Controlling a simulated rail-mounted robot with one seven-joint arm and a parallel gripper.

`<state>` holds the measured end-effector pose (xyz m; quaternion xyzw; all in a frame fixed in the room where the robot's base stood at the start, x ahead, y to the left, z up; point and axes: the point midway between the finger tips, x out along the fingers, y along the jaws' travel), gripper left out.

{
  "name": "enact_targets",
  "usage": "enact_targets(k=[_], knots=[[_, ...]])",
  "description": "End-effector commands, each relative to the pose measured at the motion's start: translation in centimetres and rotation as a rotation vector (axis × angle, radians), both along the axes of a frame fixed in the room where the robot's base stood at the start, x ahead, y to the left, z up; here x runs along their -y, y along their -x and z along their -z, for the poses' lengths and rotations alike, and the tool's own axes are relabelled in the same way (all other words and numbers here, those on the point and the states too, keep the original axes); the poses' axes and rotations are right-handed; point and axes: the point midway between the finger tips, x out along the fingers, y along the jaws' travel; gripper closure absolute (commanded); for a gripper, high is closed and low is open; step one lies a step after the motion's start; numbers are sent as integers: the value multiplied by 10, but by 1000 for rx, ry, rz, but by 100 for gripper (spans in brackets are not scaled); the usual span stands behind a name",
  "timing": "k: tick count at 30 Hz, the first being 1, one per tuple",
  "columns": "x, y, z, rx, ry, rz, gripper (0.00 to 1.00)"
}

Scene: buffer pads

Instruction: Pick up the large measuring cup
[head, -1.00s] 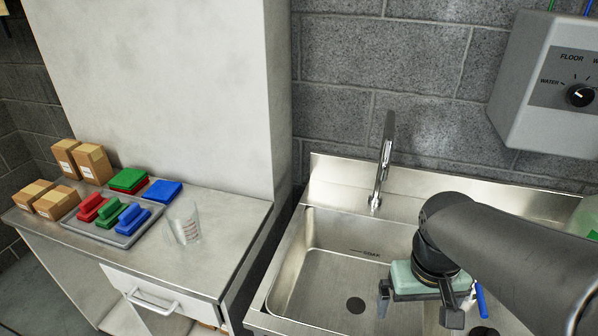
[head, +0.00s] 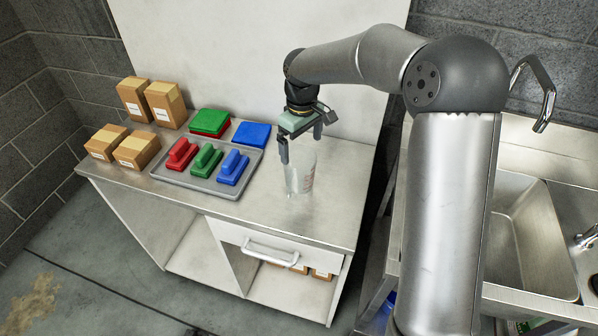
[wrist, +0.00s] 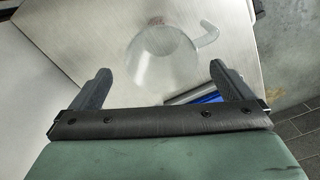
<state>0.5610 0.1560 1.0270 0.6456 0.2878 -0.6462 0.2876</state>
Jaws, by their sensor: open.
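The large measuring cup (head: 300,176) is clear, with red markings, and stands upright on the metal counter. My gripper (head: 301,148) is open and points down at the cup's top, with one finger at the left of the rim and the other at the right. In the wrist view the cup (wrist: 162,58) appears from above, between and beyond the fingertips of my gripper (wrist: 160,70). Its handle (wrist: 208,34) points up and right there. I cannot tell whether the fingers touch the cup.
A grey tray (head: 172,178) with red, green and blue handled blocks lies left of the cup. Green (head: 209,121) and blue (head: 252,134) pads and several cardboard boxes (head: 166,103) stand behind and left. A sink (head: 525,235) is at the right. The counter's front edge is clear.

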Motion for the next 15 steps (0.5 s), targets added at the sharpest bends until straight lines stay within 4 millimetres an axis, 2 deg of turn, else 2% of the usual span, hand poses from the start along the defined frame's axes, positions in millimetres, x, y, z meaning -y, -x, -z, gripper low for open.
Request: enact_targets(k=[3, 6, 11, 15], knots=[[0, 1, 22, -3, 0, -1, 0], [-1, 1, 34, -2, -1, 0, 0], [-1, 1, 43, 1, -1, 0, 0], [-1, 1, 62, -4, -1, 0, 0]])
